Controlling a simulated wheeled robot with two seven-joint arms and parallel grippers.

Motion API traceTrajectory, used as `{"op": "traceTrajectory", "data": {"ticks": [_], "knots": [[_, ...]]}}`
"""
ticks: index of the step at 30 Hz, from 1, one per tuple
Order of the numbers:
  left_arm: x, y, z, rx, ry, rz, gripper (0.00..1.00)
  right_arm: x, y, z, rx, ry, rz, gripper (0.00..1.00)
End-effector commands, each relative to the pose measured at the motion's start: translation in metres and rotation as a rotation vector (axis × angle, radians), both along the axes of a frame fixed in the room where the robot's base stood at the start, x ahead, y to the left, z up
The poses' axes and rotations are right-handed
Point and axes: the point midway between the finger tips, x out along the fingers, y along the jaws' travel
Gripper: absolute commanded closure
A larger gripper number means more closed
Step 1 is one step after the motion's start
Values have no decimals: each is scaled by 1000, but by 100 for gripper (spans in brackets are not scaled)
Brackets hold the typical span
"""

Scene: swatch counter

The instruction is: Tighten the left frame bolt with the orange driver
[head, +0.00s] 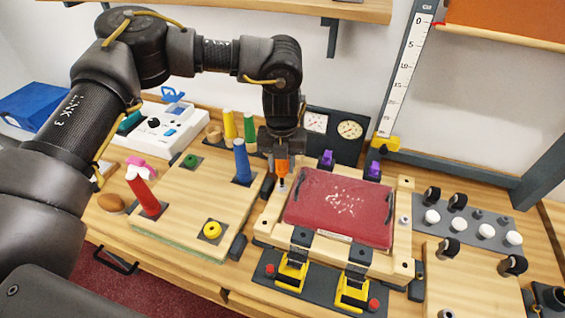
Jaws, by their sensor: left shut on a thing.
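My left gripper (282,150) points down and is shut on the orange driver (282,168). The driver is upright, with its dark shaft below the orange handle. Its tip is over the left side of the wooden frame (265,228), at the pale left frame bolt (282,189). The tip covers part of the bolt, and I cannot tell whether they touch. The frame surrounds a dark red panel (340,207) with white marks. A right bolt (404,220) shows on the frame's right side. My right gripper is not in view.
Yellow toggle clamps (291,272) stand at the frame's front edge, and purple clamps (326,159) at its back. A wooden board with red (142,190), blue (242,161), green and yellow pegs lies left. Gauges (349,129) stand behind. A grey rack (470,222) with knobs is right.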

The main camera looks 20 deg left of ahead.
Motion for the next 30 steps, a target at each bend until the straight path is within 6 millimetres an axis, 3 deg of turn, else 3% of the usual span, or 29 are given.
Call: {"op": "traceTrajectory", "data": {"ticks": [30], "knots": [[-1, 0, -10, 0, -1, 0, 87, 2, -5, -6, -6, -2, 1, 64]]}}
